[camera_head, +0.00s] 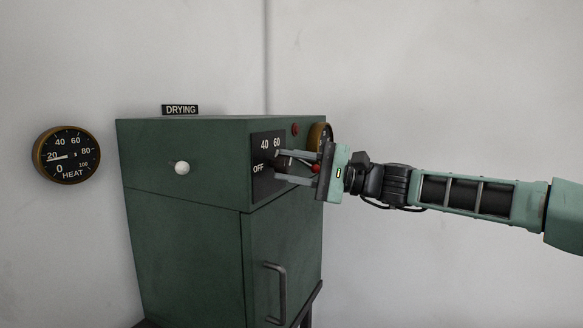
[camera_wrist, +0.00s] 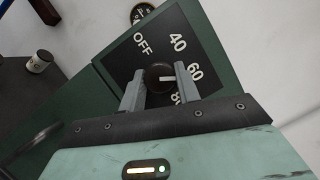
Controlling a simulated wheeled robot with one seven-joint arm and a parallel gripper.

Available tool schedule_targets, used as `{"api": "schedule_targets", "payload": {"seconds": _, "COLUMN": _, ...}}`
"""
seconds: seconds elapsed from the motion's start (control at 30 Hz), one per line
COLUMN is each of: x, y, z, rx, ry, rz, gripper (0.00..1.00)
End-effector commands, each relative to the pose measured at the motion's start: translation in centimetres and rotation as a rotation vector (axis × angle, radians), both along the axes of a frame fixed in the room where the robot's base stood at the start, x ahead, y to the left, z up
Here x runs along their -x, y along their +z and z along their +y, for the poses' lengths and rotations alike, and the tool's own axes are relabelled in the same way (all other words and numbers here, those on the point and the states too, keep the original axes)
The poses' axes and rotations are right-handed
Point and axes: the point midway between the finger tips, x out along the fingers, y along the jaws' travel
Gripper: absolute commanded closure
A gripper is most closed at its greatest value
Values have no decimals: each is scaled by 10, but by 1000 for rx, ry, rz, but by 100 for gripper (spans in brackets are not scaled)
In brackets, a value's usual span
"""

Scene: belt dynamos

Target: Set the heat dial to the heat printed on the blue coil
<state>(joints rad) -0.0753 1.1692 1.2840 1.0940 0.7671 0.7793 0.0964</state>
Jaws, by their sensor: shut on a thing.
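The heat dial's dark round knob (camera_wrist: 158,77) sits on a black plate (camera_wrist: 125,52) marked OFF, 40, 60 and a partly hidden 80. Its white pointer line points right in the wrist view, close to 60. My gripper (camera_wrist: 146,92) has one finger on each side of the knob and is shut on it. In the head view my gripper (camera_head: 279,168) reaches the plate (camera_head: 262,185) from the right, and its fingers hide most of the knob. I cannot make out a blue coil or its printed heat in either view.
The dial is on a green cabinet (camera_head: 185,240) with a DRYING sign (camera_head: 181,109), white knob (camera_head: 182,168), red button (camera_head: 295,129) and door handle (camera_head: 277,292). A HEAT gauge (camera_head: 66,155) reads near 20. A small white cylinder (camera_wrist: 38,62) stands on a dark surface.

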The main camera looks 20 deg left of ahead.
Motion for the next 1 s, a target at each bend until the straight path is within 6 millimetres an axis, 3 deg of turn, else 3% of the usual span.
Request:
{"api": "schedule_targets", "payload": {"seconds": 0.03, "x": -1, "y": 0, "z": 0, "rx": 0, "ry": -3, "rz": 0, "gripper": 91}}
{"api": "schedule_targets", "payload": {"seconds": 0.07, "x": -1, "y": 0, "z": 0, "rx": 0, "ry": -3, "rz": 0, "gripper": 59}}
{"api": "schedule_targets", "payload": {"seconds": 0.1, "x": -1, "y": 0, "z": 0, "rx": 0, "ry": -3, "rz": 0, "gripper": 48}}
{"api": "schedule_targets", "payload": {"seconds": 0.13, "x": -1, "y": 0, "z": 0, "rx": 1, "ry": -3, "rz": -1, "gripper": 46}}
{"api": "schedule_targets", "payload": {"seconds": 0.43, "x": -1, "y": -1, "z": -2, "rx": 0, "ry": -2, "rz": -2, "gripper": 46}}
{"api": "schedule_targets", "payload": {"seconds": 0.57, "x": -5, "y": -4, "z": -13, "rx": 0, "ry": -3, "rz": -1, "gripper": 46}}
{"api": "schedule_targets", "payload": {"seconds": 1.0, "x": -32, "y": -21, "z": -106, "rx": 0, "ry": -5, "rz": -2, "gripper": 46}}
